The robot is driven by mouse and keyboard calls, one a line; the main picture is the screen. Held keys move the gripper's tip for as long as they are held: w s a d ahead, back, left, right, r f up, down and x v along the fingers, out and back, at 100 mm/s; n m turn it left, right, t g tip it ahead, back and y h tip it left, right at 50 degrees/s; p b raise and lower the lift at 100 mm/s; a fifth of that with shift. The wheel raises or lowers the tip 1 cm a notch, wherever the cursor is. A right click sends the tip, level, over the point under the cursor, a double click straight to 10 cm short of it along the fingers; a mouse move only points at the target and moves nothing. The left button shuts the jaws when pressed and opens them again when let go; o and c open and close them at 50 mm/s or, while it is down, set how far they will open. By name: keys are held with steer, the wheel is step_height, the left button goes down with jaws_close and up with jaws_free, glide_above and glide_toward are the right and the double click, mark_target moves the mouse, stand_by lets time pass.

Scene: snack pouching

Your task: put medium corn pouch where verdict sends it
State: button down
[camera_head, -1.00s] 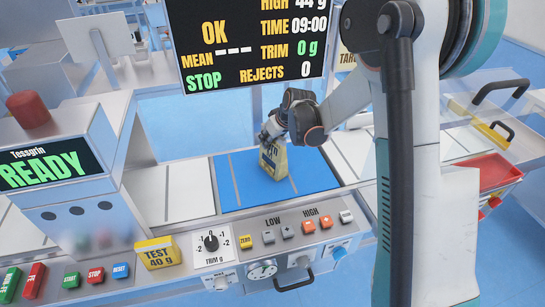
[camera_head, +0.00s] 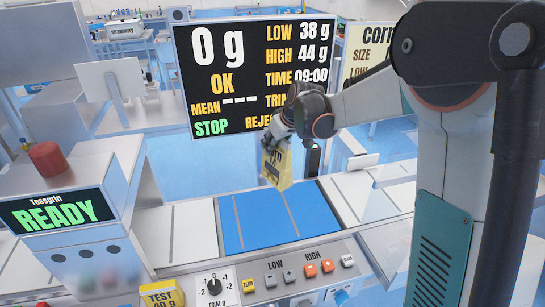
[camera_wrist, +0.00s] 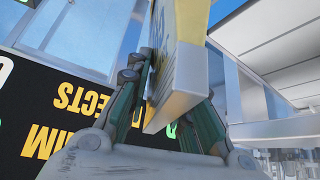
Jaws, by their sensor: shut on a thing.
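My gripper (camera_head: 275,140) is shut on a yellow pouch (camera_head: 277,168) with dark lettering. It holds the pouch upright, raised above the blue weighing plate (camera_head: 245,228), which is bare. In the wrist view the gripper's fingers (camera_wrist: 165,112) pinch the pouch (camera_wrist: 182,70) from both sides. The display (camera_head: 215,110) reads 0 g, OK, LOW 38 g, HIGH 44 g, TIME 09:00, MEAN with dashes, and STOP. The rejects count is hidden by my arm.
The machine head (camera_head: 62,215) reads READY and carries a red button (camera_head: 48,160). A yellow TEST 40 g block (camera_head: 160,294) sits at the front left. Pale belt sections (camera_head: 175,234) flank the blue plate. A yellowish sign (camera_head: 370,45) stands behind my arm.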

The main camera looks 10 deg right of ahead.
steer(key=shift+r+p, duration=0.3)
steer(key=shift+r, duration=1.5)
